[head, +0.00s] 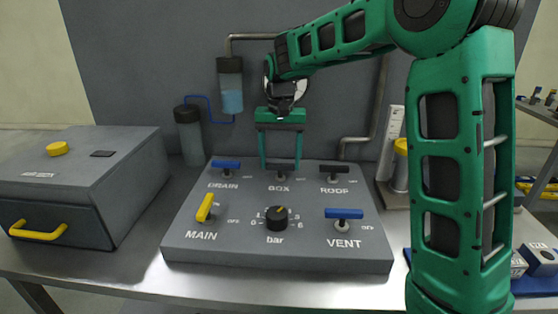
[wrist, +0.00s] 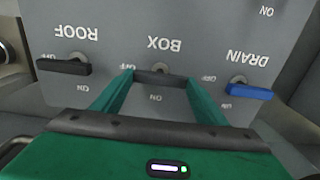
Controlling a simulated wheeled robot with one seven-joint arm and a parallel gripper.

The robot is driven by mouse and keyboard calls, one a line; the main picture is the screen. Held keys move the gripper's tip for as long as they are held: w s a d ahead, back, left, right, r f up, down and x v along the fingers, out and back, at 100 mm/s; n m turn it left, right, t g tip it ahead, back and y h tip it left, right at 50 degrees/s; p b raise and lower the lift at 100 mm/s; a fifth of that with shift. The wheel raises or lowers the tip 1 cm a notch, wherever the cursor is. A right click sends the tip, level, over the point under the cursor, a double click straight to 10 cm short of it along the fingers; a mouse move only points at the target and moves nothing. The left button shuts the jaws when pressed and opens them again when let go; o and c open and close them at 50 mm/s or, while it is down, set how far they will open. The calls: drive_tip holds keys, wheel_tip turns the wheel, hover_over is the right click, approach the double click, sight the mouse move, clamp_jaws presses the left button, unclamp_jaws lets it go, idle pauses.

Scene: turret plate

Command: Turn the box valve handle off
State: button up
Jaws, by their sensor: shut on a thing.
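The box valve handle (wrist: 160,78) is a dark bar above the BOX label, on the middle back of the grey sloped valve panel (head: 330,261). In the wrist view it lies crosswise, about parallel to the roof and drain handles, with one end towards its OFF mark. My gripper (head: 281,166) reaches down from above and is shut on this handle, with one green finger at each end. The gripper's fingers also show in the wrist view (wrist: 160,76). In the head view the handle is small and partly hidden by the fingers.
Close by are the blue drain handle (head: 226,165) and black roof handle (head: 342,168). In front are the yellow main handle (head: 205,207), a black bar knob (head: 277,217) and the blue vent handle (head: 344,213). A grey drawer box (head: 90,185) stands left; pipes and bottles stand behind.

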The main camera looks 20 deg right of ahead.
sight(280, 164)
drive_tip(key=shift+w+r, duration=0.15)
drive_tip(key=o, duration=1.1)
drive_tip(key=shift+c, duration=0.2)
wheel_tip(280, 164, up, 11)
drive_tip(key=shift+f, duration=0.2)
